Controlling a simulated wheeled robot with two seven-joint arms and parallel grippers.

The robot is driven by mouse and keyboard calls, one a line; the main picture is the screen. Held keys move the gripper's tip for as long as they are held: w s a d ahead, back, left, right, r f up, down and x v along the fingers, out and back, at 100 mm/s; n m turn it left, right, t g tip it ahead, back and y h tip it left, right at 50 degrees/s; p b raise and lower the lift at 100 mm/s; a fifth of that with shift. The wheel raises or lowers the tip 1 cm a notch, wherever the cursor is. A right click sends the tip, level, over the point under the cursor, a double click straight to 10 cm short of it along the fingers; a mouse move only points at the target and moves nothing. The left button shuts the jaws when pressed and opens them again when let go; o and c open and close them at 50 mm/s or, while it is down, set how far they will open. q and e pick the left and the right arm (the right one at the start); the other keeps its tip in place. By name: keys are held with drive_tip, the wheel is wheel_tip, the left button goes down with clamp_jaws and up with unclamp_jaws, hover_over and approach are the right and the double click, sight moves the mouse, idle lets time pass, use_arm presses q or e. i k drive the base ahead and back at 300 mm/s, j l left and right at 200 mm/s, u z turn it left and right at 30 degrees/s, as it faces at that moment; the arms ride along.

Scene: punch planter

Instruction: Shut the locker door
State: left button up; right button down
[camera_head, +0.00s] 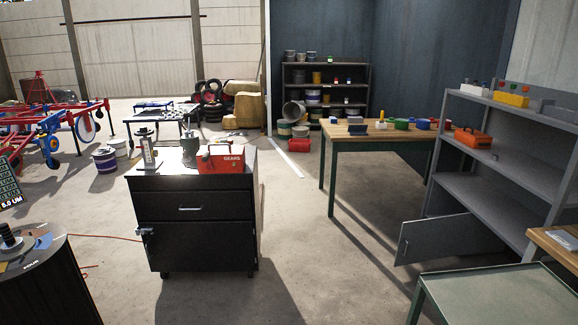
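The grey metal locker (500,196) stands at the right, with open shelves above and a lower compartment. Its low door (445,239) is open and swung out to the left from the lower front. A small light handle (404,249) shows near the door's free left edge. The inside of the lower compartment is dark, and part of it is hidden behind the door and the green table in front. Neither of my grippers is in view.
A green-topped table (500,298) stands close in front of the locker at the lower right. A wooden workbench (375,130) stands behind the door. A black drawer cabinet (195,225) with a red box stands at centre left. Bare floor (325,260) lies between cabinet and door.

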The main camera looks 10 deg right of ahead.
sight(420, 241)
drive_tip(key=i+z, duration=0.2)
drive_tip(key=i, duration=0.85)
drive_tip(key=i+j+z, duration=0.2)
drive_tip(key=i, duration=0.9)
drive_tip(key=l, duration=0.05)
